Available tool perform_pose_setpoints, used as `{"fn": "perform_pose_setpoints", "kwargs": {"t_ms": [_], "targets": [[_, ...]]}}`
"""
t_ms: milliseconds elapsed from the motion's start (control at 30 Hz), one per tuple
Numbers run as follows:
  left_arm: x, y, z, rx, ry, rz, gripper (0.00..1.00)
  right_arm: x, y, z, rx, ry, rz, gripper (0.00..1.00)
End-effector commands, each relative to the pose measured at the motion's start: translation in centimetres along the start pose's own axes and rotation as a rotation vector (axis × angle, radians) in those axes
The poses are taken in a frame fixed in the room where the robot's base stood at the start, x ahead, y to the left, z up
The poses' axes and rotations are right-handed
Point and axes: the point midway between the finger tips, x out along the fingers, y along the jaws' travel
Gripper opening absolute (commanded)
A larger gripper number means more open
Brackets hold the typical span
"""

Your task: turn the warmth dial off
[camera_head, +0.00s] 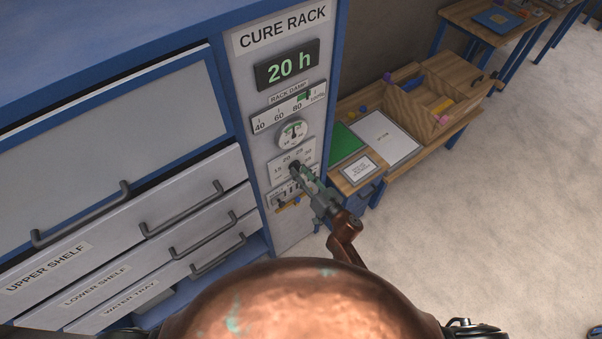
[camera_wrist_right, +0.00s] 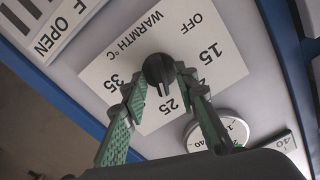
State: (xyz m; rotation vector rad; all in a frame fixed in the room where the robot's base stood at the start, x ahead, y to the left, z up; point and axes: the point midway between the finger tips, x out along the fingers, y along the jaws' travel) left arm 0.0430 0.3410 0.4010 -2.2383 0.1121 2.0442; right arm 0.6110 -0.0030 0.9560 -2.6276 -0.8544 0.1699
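The warmth dial is a black knob (camera_wrist_right: 158,72) on a white plate (camera_wrist_right: 110,72) marked WARMTH °C, with OFF, 15, 25 and 35 readable. The plate also shows in the head view (camera_head: 306,152), on the cure rack's front panel, with the knob largely behind my gripper. My right gripper (camera_wrist_right: 159,77) has its green-padded fingers on either side of the knob, tips very close to it. I cannot tell whether both touch it. In the head view the right gripper (camera_head: 300,173) reaches the panel from the lower right. My left gripper is not in view.
A round gauge (camera_head: 293,133), a rack damp scale (camera_head: 289,107) and a display reading 20 h (camera_head: 287,66) sit above the dial. Drawers with bar handles (camera_head: 182,212) are to the left. A wooden table (camera_head: 405,158) with a tray stands close on the right.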

Motion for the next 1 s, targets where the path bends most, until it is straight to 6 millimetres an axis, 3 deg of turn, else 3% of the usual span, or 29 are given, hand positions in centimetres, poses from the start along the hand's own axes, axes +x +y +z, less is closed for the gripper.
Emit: {"fn": "perform_pose_setpoints", "kwargs": {"t_ms": [100,500,1000], "targets": [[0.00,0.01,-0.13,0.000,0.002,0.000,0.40,-0.02,0.01,0.01,0.000,0.000,0.000,0.26],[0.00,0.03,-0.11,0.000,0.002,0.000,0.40,-0.05,0.02,0.03,0.000,0.000,0.000,0.00],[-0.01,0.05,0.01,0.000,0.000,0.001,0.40,-0.06,0.02,0.04,-0.042,-0.001,0.000,0.00]]}}
